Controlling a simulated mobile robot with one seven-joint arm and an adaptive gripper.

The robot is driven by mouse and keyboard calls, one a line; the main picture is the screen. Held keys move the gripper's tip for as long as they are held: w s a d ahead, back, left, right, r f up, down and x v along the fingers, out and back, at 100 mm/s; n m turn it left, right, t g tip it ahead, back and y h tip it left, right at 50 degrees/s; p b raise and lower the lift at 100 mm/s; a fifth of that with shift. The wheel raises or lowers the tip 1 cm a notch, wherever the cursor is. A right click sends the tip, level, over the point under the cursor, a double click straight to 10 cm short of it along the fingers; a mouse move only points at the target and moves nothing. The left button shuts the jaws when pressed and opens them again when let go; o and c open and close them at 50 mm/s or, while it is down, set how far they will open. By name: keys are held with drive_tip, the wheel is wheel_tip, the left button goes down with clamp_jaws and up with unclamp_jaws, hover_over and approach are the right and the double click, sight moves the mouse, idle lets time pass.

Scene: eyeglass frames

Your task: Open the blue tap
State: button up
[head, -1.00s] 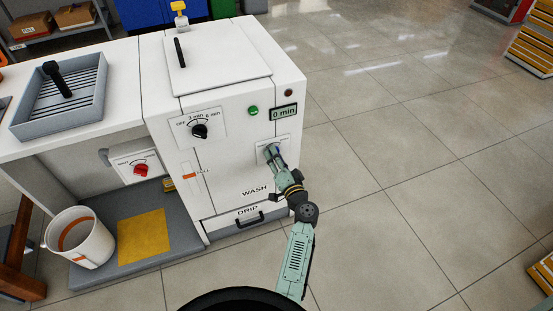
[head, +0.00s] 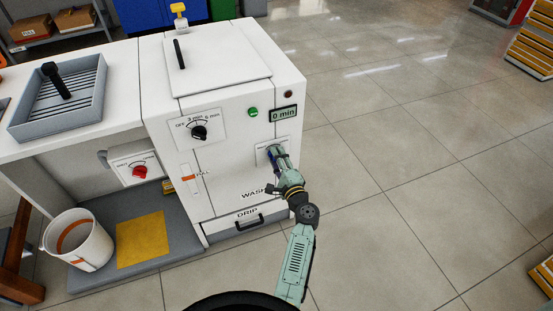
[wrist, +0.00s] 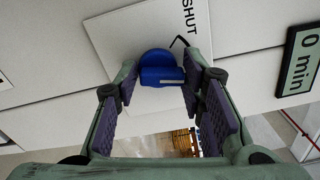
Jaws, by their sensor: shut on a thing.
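The blue tap (wrist: 160,68) is a round knob with a raised grip bar and a pale line, set on a white plate (wrist: 120,38) on the front of the washing machine. The plate reads SHUT, with a black curved mark beside the tap. My gripper (wrist: 161,80) has its fingers on either side of the tap and is shut on it. In the head view my gripper (head: 275,155) is at the machine's upper right front and hides most of the tap.
The white machine (head: 225,215) has a 0 min display (head: 283,114), a green button (head: 253,112) and a black timer dial (head: 199,132).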

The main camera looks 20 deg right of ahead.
drive_tip(key=shift+w+r+m, duration=0.15)
drive_tip(key=shift+r+m, duration=0.15)
drive_tip(key=shift+m, duration=0.9)
drive_tip(key=shift+m+p, duration=0.3)
drive_tip(key=o, duration=1.1)
drive_tip(key=shift+d, duration=0.1)
drive_tip(key=shift+c, duration=0.2)
drive_tip(key=shift+f, duration=0.1)
drive_tip(key=shift+f, duration=0.1)
drive_tip(key=s, duration=1.2)
drive_tip(key=shift+d, duration=0.2)
drive_tip(key=shift+s, duration=0.1)
